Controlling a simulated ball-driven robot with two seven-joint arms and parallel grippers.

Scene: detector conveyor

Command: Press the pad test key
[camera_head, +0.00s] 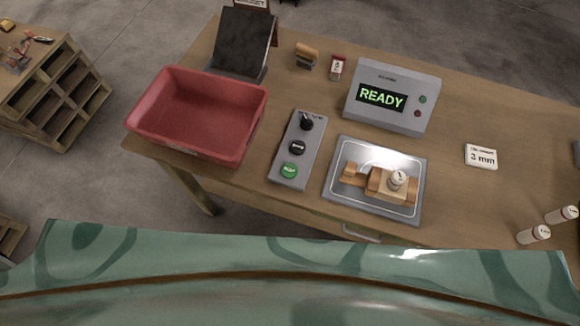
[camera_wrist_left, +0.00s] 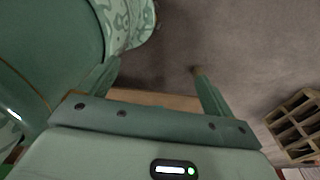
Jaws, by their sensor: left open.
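A grey key panel (camera_head: 298,150) lies on the wooden table. It carries a black knob (camera_head: 306,123) at the far end, a black key (camera_head: 297,147) in the middle and a green key (camera_head: 290,170) at the near end. The key labels are too small to read, so I cannot tell which is the pad test key. A grey detector box (camera_head: 392,95) shows READY in green. My left gripper (camera_wrist_left: 155,85) is open and empty in the left wrist view, with floor and a strip of wood beyond its fingers. Neither gripper shows in the head view.
A red bin (camera_head: 197,115) stands left of the panel. A metal tray (camera_head: 340,200) with wooden blocks and a white-capped piece lies right of it. White cylinders (camera_head: 533,234) and a 2 mm card (camera_head: 481,156) are further right. A wooden rack (camera_head: 62,100) stands at far left.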

